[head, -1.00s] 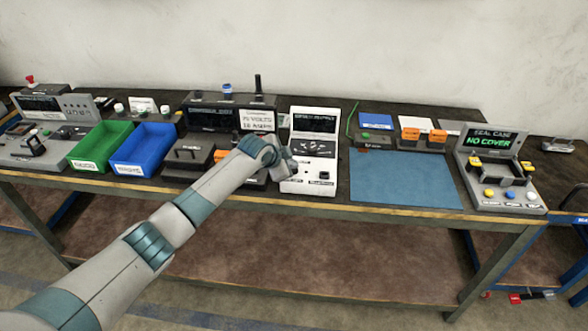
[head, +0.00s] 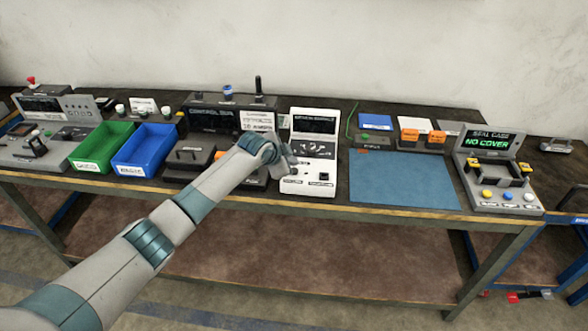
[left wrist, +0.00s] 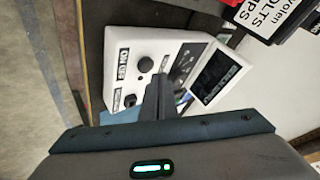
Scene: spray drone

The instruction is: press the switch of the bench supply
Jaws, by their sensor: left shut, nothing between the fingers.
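The bench supply is most likely the white unit (head: 308,182) in the middle of the bench, with a dark, sloped screen (head: 314,124) at its back. In the left wrist view its white front panel (left wrist: 112,45) shows an ON OFF label (left wrist: 124,64), a round black knob (left wrist: 146,64) and a small dark part (left wrist: 130,100). I cannot tell which part is the switch. My left gripper (head: 289,162) is shut and empty at the unit's left side. Its fingers (left wrist: 160,88) show over the panel; I cannot tell whether they touch it. My right gripper is not in view.
A dark control box (head: 215,116) with a white sign (head: 257,121) stands behind my left arm. Green (head: 100,148) and blue (head: 146,150) bins are to the left. A blue mat (head: 403,180) lies to the right, largely clear. A seal case station (head: 480,190) stands further right.

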